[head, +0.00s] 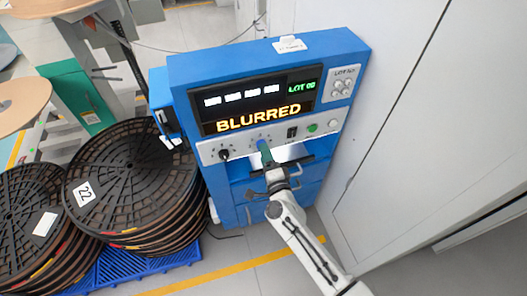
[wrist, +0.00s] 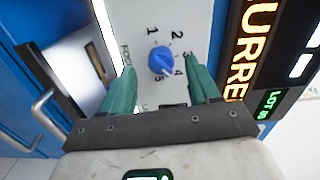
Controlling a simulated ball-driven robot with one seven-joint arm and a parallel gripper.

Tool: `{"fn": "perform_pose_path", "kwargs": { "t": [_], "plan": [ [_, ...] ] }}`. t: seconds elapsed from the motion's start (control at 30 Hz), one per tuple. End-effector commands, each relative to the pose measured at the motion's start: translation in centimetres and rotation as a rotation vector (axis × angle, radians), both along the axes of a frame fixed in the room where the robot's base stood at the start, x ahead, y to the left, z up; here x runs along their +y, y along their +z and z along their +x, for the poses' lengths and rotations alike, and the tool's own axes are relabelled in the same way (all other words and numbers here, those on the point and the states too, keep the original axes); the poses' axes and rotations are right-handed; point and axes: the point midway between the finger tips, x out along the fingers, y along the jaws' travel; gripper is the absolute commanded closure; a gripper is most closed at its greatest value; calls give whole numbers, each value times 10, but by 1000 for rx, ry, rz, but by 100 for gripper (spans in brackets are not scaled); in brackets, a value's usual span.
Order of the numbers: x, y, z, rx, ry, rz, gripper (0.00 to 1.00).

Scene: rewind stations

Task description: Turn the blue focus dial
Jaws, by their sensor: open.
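The blue focus dial (wrist: 160,61) sits on a pale panel in the wrist view, with the numbers 1 to 5 around it. Its narrow end points towards the space between 4 and 5. My gripper (wrist: 158,88) is open, with one green finger on each side below the dial and a gap to it. In the head view my gripper (head: 266,152) is at the front panel and covers much of the dial (head: 261,144). The screen (head: 258,117) of the blue machine reads BLURRED in orange.
A black knob (head: 224,154) is left of the dial; a black switch (head: 292,132) and a green button (head: 312,127) are to its right. A shelf and handles lie below. Stacked black reels (head: 130,172) stand left, a grey wall (head: 400,100) right.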

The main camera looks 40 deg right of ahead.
Motion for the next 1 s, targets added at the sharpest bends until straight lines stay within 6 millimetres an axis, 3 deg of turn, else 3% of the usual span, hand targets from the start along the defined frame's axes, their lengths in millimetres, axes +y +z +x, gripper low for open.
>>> {"fn": "perform_pose_path", "kwargs": {
  "t": [0.2, 0.4, 0.6, 1.0],
  "plan": [
    [14, -2, -42, 3, 2, 1, 39],
    [23, -1, -70, 2, 1, 1, 39],
    [26, 0, -80, 0, 1, 1, 39],
    [27, 0, -80, 0, 1, 1, 39]
  ]
}}
